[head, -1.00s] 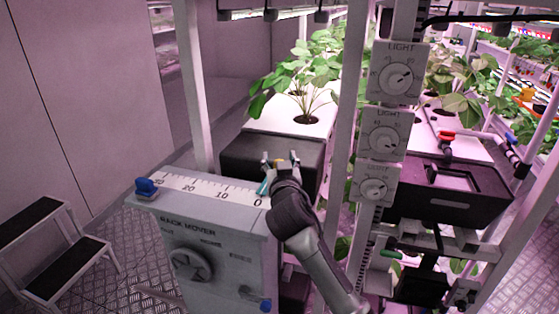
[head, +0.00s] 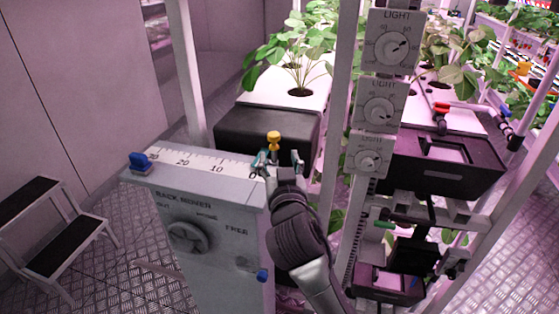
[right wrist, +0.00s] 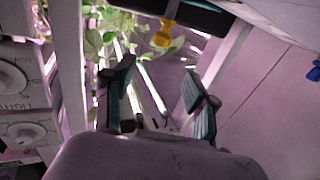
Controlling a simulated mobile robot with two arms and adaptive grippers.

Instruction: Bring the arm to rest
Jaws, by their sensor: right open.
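My right arm reaches up from the bottom of the head view. Its gripper (head: 279,163) is at the right end of the rack mover's scale, in front of the black planter box (head: 262,133). In the right wrist view the two teal-padded fingers (right wrist: 160,95) are spread apart with nothing between them. A yellow knob (head: 273,141) shows just beyond the fingertips in the head view. It also shows in the right wrist view (right wrist: 164,35), apart from the fingers. My left gripper is in neither view.
The rack mover panel (head: 215,210) stands just left of my right arm, with a blue knob (head: 140,162) on its scale. White posts and light dials (head: 391,47) stand to the right. A step stool (head: 50,235) is on the floor at the left.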

